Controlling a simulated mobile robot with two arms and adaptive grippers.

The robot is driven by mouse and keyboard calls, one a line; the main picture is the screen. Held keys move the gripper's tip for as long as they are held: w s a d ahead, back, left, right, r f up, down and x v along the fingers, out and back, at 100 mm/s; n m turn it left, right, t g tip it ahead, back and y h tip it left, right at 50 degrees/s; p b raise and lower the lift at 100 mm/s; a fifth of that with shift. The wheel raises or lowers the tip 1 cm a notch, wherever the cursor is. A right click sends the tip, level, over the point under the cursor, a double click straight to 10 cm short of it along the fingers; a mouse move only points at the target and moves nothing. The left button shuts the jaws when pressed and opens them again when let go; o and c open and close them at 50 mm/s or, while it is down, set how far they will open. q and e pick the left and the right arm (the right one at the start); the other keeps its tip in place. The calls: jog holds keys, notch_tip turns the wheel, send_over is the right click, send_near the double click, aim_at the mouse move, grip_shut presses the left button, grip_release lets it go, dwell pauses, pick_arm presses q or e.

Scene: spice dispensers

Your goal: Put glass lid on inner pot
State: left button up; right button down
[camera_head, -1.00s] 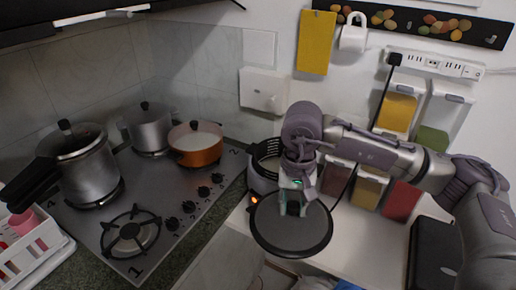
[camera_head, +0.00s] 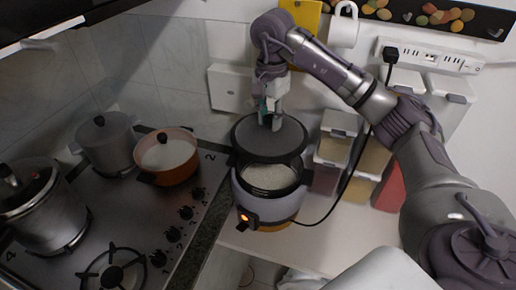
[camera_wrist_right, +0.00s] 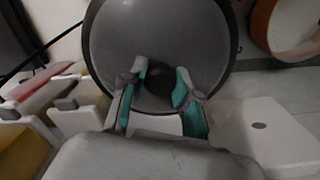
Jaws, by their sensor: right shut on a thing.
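The glass lid (camera_head: 270,138) is a round dark disc with a dark rim. My right gripper (camera_head: 270,118) is shut on its knob. The right wrist view shows the lid (camera_wrist_right: 160,40) with its dark knob (camera_wrist_right: 161,78) between the teal fingertips of the gripper (camera_wrist_right: 160,90). The lid is tilted over the back of the inner pot (camera_head: 270,177), which sits in the rice cooker (camera_head: 268,205) with whitish contents showing. I cannot tell whether lid and pot touch. My left gripper is not in view.
The cooker stands on a white counter right of the gas hob (camera_head: 150,215). An orange pot (camera_head: 168,157) and steel pots (camera_head: 105,143) stand on the hob. Spice dispensers (camera_head: 335,150) are close behind the cooker's right, and a black cable (camera_head: 350,190) runs beside it.

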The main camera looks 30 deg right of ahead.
aim_at(272, 134)
jog(key=f, duration=0.2)
jog(key=shift+s+a+f, duration=0.1)
jog(key=shift+s+f, duration=0.2)
jog(key=shift+s, duration=0.1)
jog(key=shift+s+f+p, duration=0.2)
jog(key=shift+s+f, duration=0.1)
jog(key=shift+f, duration=0.25)
jog(key=shift+s+f+p, duration=0.2)
jog(key=shift+s+f, duration=0.05)
jog(key=shift+f, duration=0.3)
jog(key=f, duration=0.1)
jog(key=f+p, duration=0.1)
jog(key=shift+w+f, duration=0.3)
jog(key=shift+f, duration=0.1)
jog(key=shift+s+f, duration=0.1)
jog(key=shift+f, duration=0.65)
jog(key=c, duration=1.1)
grip_release()
jog(key=shift+o, duration=1.3)
jog(key=shift+f, duration=0.1)
jog(key=shift+r+b, duration=1.15)
jog(key=shift+r, duration=1.3)
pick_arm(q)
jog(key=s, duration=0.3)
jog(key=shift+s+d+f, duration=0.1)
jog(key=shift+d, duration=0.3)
pick_arm(e)
notch_tip(272, 134, up, 7)
jog(key=shift+r, duration=0.15)
